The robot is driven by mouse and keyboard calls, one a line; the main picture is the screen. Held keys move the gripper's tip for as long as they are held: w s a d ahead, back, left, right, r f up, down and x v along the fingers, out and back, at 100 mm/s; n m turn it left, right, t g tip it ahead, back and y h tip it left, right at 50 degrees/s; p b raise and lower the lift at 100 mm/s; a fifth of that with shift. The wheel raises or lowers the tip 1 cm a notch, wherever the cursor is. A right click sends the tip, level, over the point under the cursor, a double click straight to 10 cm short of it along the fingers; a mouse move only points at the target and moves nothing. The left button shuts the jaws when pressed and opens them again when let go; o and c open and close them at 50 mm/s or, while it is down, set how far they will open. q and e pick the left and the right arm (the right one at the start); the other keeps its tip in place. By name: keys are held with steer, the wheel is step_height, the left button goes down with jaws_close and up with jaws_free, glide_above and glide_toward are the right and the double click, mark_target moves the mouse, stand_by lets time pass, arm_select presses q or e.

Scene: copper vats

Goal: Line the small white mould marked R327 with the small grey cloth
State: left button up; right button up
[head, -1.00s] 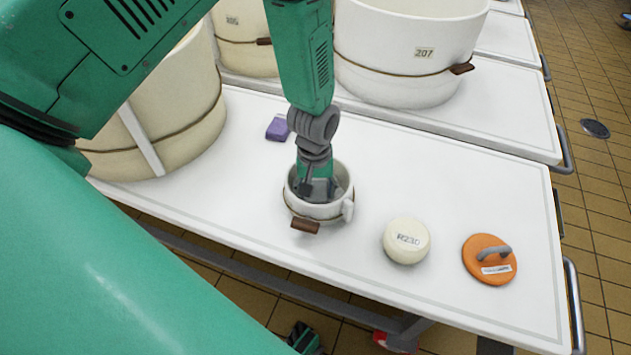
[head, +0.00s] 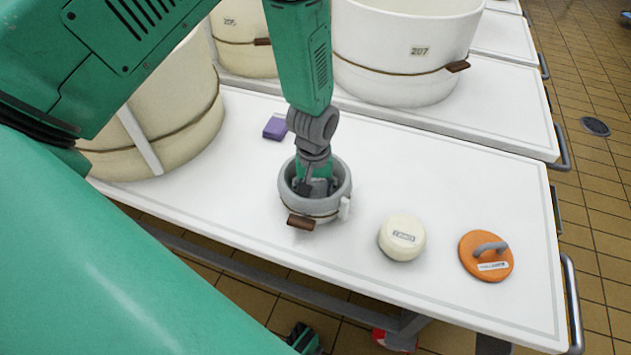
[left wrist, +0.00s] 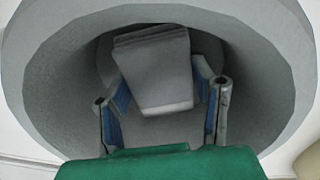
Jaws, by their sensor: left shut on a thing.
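The small white mould (head: 322,214) stands upright on the white table, with a brown handle at its front; I cannot read R327 on it. My left gripper (head: 318,187) points down inside the mould. In the left wrist view the left gripper (left wrist: 160,108) is shut on a folded grey cloth (left wrist: 155,70), between its blue-padded fingers. The mould's floor is partly hidden.
A cream round piece (head: 402,238) with a label and an orange lid (head: 486,257) with a grey handle lie to the right. A purple block (head: 275,128) lies behind the mould. Large vats (head: 405,60) stand at the back and left. The table (head: 440,180) is clear between them.

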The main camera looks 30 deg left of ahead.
arm_select(q)
steer(key=shift+s+f, duration=0.1)
steer(key=o, duration=1.5)
steer(key=shift+c, duration=0.2)
step_height(320, 180, up, 12)
steer(key=shift+a, duration=0.15)
steer(key=shift+f, duration=0.1)
